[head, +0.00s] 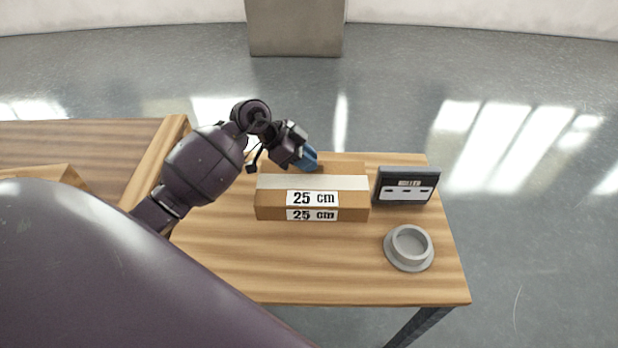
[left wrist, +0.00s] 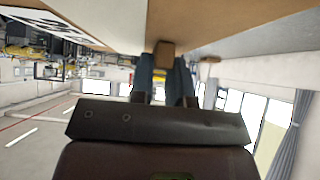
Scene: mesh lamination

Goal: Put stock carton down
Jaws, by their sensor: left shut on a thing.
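The stock carton (head: 270,205) is a long brown box with a pale strip on top and "25 cm" labels. It is over the middle of the wooden table (head: 290,270); I cannot tell whether its underside touches the tabletop. My left gripper (head: 309,160) is at the carton's far side, with its blue fingers partly hidden behind the box. In the left wrist view the left gripper (left wrist: 164,65) has its two fingers closed around a small brown piece at the carton, and the carton (left wrist: 120,25) fills the top. My right gripper is not in view.
A dark device with a display (head: 406,186) stands close to the carton's right end. A grey round dish (head: 409,247) sits near the table's right edge. The front left of the table is clear. Another wooden surface (head: 85,150) lies at the left.

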